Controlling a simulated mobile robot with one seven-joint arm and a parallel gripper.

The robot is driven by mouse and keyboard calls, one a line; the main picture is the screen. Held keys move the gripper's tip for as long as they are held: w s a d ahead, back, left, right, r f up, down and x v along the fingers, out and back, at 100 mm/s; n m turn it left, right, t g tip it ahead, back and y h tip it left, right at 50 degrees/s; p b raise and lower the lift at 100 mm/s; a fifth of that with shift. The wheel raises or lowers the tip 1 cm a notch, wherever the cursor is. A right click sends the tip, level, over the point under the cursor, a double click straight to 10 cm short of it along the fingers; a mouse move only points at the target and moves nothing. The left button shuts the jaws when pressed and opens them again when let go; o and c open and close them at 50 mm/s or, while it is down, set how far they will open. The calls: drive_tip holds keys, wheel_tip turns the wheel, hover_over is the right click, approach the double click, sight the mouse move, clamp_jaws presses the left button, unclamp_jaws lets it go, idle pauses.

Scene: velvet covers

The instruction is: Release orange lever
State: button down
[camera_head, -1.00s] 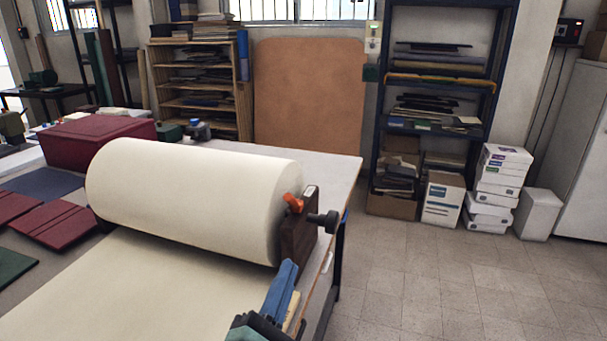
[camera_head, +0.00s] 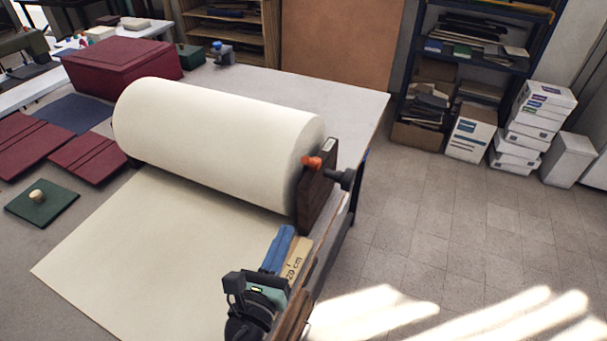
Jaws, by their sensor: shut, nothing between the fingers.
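The orange lever (camera_head: 312,162) sits at the top of a dark bracket (camera_head: 316,198) at the right end of a large cream roll (camera_head: 220,140). A dark knob (camera_head: 346,179) sticks out to the right of the bracket, just past the lever. The roll lies across the table, and a cream sheet (camera_head: 150,245) spreads flat in front of it. Nothing touches the lever.
Maroon covers (camera_head: 90,157) and a green board (camera_head: 42,203) lie left. Tiled floor (camera_head: 430,235) right of the table is open.

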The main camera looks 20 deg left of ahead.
drive_tip(key=shift+w, duration=0.1)
approach(310, 162)
drive_tip(key=w+f, duration=0.3)
drive_tip(key=f, duration=0.2)
drive_tip(key=shift+w+a+r+p, duration=0.25)
drive_tip(key=shift+w+r+p, duration=0.15)
drive_tip(key=shift+w, duration=0.2)
drive_tip(key=shift+w+a+r+p, duration=0.2)
drive_tip(key=shift+w+r+p, duration=0.15)
drive_tip(key=shift+w+r, duration=0.25)
drive_tip(key=shift+w+a+r+p, duration=0.25)
drive_tip(key=shift+w+r+p, duration=0.15)
drive_tip(key=shift+w, duration=0.2)
drive_tip(key=shift+r, duration=0.15)
drive_tip(key=shift+r+p, duration=0.15)
drive_tip(key=shift+p, duration=0.55)
drive_tip(key=shift+d+g, duration=0.1)
drive_tip(key=shift+g, duration=0.2)
